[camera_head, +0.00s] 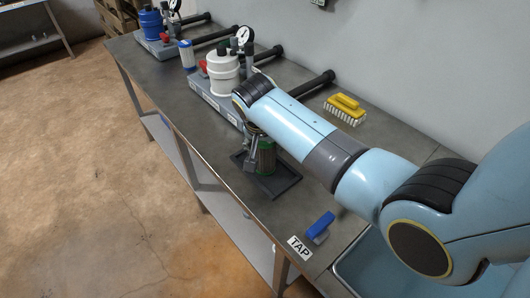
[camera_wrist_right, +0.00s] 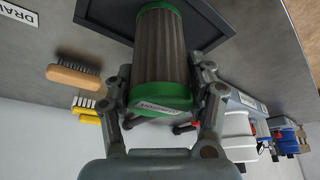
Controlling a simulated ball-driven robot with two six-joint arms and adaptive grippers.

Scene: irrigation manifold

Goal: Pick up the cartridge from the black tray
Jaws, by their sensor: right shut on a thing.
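The cartridge (camera_wrist_right: 160,50) has a pleated grey-brown body and green ends. My right gripper (camera_wrist_right: 163,92) is shut on it, with one finger on each side near its green end cap. In the head view the cartridge (camera_head: 266,158) stands roughly upright at the black tray (camera_head: 285,186), partly hidden by my right gripper (camera_head: 254,138). The tray also shows behind the cartridge in the wrist view (camera_wrist_right: 100,14). I cannot tell whether the cartridge touches the tray floor. My left gripper is not in view.
A white filter housing (camera_head: 222,78) stands on a grey base beyond the tray, and a blue one (camera_head: 150,24) farther back. A basin (camera_head: 350,268) is at the near end.

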